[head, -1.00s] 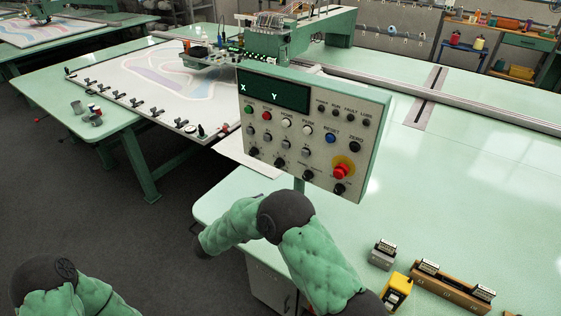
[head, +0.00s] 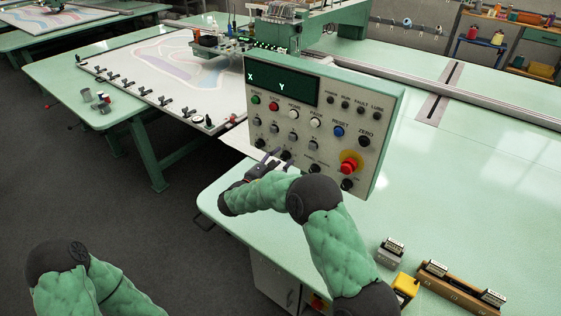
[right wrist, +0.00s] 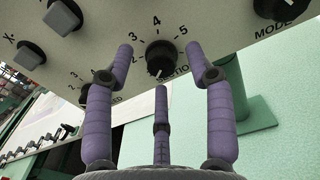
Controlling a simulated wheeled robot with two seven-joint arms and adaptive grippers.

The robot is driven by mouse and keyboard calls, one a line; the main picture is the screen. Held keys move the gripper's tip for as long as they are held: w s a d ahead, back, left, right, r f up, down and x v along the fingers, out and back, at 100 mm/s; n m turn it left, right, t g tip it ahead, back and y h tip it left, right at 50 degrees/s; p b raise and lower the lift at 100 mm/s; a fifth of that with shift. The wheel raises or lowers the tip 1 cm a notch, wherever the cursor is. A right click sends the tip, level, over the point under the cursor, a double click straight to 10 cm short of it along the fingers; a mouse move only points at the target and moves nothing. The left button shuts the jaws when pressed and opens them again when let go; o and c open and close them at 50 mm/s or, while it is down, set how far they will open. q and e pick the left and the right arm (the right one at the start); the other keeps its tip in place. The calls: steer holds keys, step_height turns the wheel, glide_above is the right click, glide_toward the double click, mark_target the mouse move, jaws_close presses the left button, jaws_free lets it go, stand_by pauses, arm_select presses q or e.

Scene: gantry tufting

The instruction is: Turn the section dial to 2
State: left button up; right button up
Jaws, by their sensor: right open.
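The section dial (right wrist: 160,58) is a round black knob on the grey control panel (head: 384,92). Numbers 3, 4 and 5 arc over it in the right wrist view, and part of its label shows below it. Where its pointer stands is hard to tell. My right gripper (right wrist: 166,62) is open, with its purple fingers spread on either side of the dial, apart from it and not gripping. In the head view the right gripper (head: 271,157) is at the panel's lower row of dials, partly covering it. My left gripper is out of view.
A speed dial (right wrist: 85,95) sits left of the section dial and a mode knob (right wrist: 283,8) right of it. A red emergency button (head: 348,163) stands out at the panel's lower right.

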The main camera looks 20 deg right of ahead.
steer(key=shift+w+d, duration=0.2)
steer(key=shift+d, duration=0.05)
jaws_close()
steer(key=m+b, duration=0.7)
steer(key=b, duration=0.1)
steer(key=shift+d, duration=0.15)
steer(key=shift+s+r+m+b, duration=0.1)
steer(key=shift+r+m+b, duration=0.05)
steer(key=shift+m+b, duration=1.3)
